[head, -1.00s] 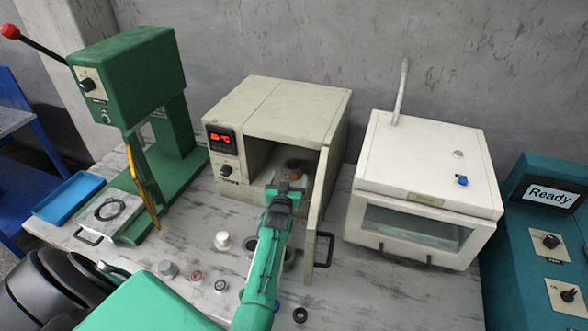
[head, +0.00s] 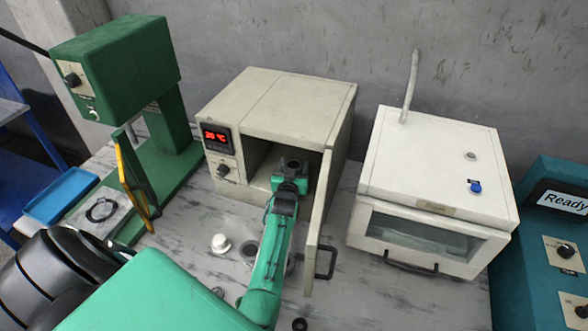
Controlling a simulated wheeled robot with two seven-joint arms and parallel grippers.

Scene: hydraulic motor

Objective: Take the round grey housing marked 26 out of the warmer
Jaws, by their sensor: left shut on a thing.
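The warmer (head: 270,95) is a beige box with a red display, and its door (head: 328,205) stands open to the right. The round grey housing (head: 293,163) is inside the warmer, at the front of the opening; its mark cannot be read. My left gripper (head: 290,172) reaches into the opening and is shut on the housing. The gripper and wrist cover the housing's lower part, so whether it touches the warmer floor cannot be told. My right gripper is not in view.
A white box (head: 440,160) with a glass front stands right of the warmer, a green press (head: 120,75) left. A white round part (head: 221,243) and a dark ring (head: 299,324) lie on the table before the warmer. The open door is close beside my left forearm.

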